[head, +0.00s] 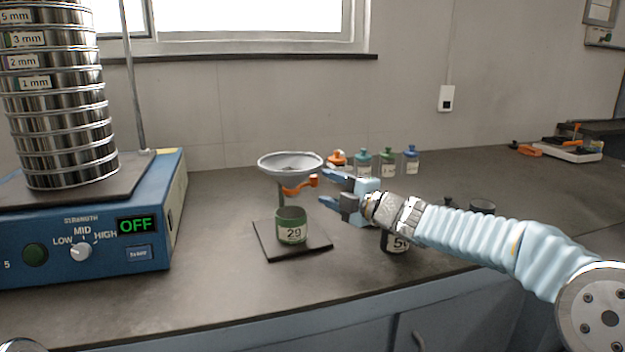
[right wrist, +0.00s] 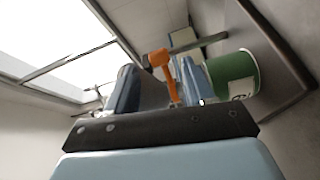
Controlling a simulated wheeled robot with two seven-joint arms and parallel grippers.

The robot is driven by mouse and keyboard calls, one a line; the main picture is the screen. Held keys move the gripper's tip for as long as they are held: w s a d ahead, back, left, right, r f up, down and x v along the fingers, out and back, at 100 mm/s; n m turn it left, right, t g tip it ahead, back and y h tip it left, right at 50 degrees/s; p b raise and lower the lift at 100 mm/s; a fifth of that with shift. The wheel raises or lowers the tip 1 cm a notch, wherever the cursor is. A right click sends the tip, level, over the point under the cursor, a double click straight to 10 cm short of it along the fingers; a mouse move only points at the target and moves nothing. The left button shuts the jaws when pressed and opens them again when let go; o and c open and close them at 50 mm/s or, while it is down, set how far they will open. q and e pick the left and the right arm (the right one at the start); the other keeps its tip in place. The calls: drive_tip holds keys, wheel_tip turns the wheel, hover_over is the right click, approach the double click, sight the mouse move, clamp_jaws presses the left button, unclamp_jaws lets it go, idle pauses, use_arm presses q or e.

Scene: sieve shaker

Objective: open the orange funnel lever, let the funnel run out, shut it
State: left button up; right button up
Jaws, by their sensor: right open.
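The grey funnel (head: 290,163) stands on its stand above a green cup labelled 29 (head: 291,226), which sits on a dark square base plate (head: 268,246). The orange lever (head: 300,186) sticks out to the right below the funnel bowl. My right gripper (head: 326,187) is open just right of the lever, its fingers pointing at it. In the right wrist view the orange lever (right wrist: 163,70) shows between the two fingers, and the green cup (right wrist: 232,76) is beside them. Whether the fingers touch the lever I cannot tell. The funnel's contents are hard to make out. My left gripper is not seen.
A blue sieve shaker (head: 100,240) with stacked sieves stands at left, its display reading OFF. Several small capped bottles (head: 388,163) stand behind my right gripper. A dark labelled container (head: 396,243) is partly hidden under my right arm. The counter front is clear.

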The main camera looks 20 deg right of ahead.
sight(317, 183)
drive_tip(key=x, duration=0.6)
drive_tip(key=shift+p, duration=0.35)
drive_tip(key=shift+s, duration=0.1)
clamp_jaws()
